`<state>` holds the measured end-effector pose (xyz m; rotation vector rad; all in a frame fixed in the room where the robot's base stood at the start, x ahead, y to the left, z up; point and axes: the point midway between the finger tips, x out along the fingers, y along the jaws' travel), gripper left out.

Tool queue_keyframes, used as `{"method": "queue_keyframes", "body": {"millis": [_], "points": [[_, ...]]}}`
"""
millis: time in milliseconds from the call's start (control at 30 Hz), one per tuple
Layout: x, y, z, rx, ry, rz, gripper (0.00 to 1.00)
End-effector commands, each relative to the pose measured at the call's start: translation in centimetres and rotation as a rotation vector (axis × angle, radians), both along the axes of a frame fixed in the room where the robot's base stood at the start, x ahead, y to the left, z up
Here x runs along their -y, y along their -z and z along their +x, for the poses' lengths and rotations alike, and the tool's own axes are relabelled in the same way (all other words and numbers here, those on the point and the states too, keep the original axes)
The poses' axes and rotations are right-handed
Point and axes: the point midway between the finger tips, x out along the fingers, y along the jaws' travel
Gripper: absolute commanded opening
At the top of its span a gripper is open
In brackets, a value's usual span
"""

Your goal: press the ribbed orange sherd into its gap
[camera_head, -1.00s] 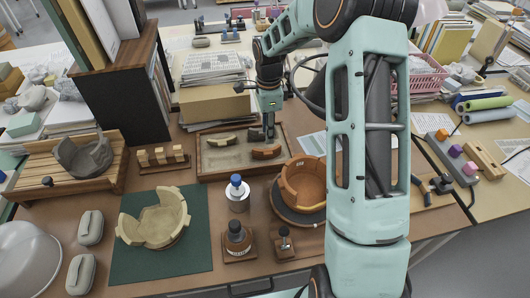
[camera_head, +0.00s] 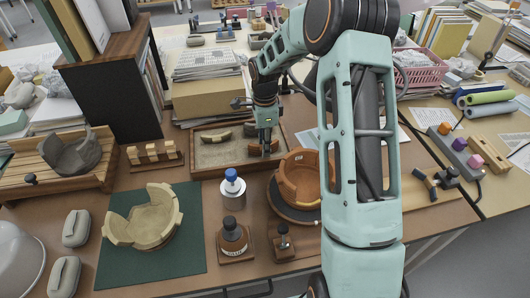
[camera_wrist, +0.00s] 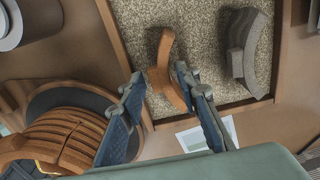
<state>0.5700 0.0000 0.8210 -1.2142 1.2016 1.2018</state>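The orange sherd (camera_head: 263,149) lies in the sand tray (camera_head: 203,172); ribs are not clear on its visible side. In the wrist view the sherd (camera_wrist: 168,72) is a curved piece between my fingers. My gripper (camera_head: 265,146) points down over it. In the wrist view my gripper (camera_wrist: 161,82) is open, one finger on each side, with a visible space beside the sherd.
A grey-brown sherd (camera_wrist: 243,45) lies beside the orange one, and a tan sherd (camera_head: 214,138) lies left in the tray. A blue-capped jar (camera_head: 232,190) and a glue bottle (camera_head: 233,237) stand in front. A tan bowl (camera_head: 150,220) sits on a green mat (camera_head: 185,255).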

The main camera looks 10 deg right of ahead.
Motion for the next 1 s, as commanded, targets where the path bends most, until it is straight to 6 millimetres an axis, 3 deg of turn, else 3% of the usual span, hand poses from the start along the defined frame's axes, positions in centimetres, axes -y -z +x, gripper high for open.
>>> {"method": "queue_keyframes", "body": {"millis": [133, 400, 1000], "points": [[0.0, -0.1, 0.0, 0.0, 0.0, 0.0, 0.28], [0.0, -0.1, 0.0, 0.0, 0.0, 0.0, 0.0], [0.0, -3.0, 0.0, 0.001, -0.001, 0.0, 0.0]]}}
